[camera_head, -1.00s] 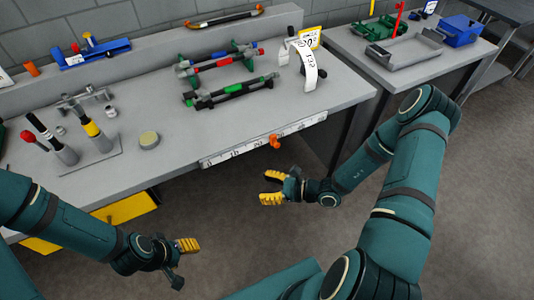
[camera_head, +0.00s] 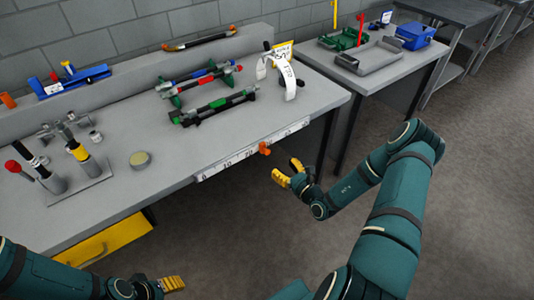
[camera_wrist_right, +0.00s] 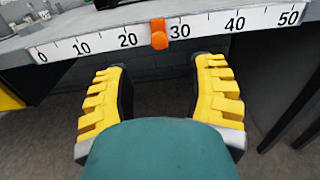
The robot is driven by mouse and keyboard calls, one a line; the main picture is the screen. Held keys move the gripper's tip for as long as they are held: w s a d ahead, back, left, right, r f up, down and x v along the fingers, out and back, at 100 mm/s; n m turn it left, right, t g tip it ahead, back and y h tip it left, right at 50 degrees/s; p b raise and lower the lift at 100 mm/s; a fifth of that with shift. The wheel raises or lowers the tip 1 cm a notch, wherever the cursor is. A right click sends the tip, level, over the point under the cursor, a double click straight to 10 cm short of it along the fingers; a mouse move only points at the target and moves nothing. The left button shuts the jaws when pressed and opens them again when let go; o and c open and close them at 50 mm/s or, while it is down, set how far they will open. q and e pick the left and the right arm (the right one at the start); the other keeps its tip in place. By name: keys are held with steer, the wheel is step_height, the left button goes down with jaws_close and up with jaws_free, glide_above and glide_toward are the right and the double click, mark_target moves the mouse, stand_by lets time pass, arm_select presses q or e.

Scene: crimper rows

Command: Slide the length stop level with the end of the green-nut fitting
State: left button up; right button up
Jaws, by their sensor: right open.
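The length stop is an orange slider (camera_head: 264,148) on the white ruler (camera_head: 230,163) along the bench's front edge. In the right wrist view the orange stop (camera_wrist_right: 159,33) sits between 20 and 30 on the scale. My right gripper (camera_head: 287,171) is open and empty, in front of and below the stop; its yellow fingers (camera_wrist_right: 164,68) spread either side of it in the wrist view, apart from it. A dark rod with green parts (camera_head: 213,109) lies on the bench behind the ruler, probably the green-nut fitting. My left gripper (camera_head: 171,284) is at the bottom edge, its opening unclear.
Rods with red and blue parts (camera_head: 203,80) lie behind the dark one. A yellow drawer (camera_head: 105,243) juts out below. The floor in front is clear.

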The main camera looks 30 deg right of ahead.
mark_target(268, 153)
steer(key=w, duration=0.3)
steer(key=w+b, duration=0.1)
steer(key=w, duration=0.2)
steer(key=w+a, duration=0.1)
steer(key=w, duration=0.2)
steer(key=shift+w, duration=0.4)
jaws_close()
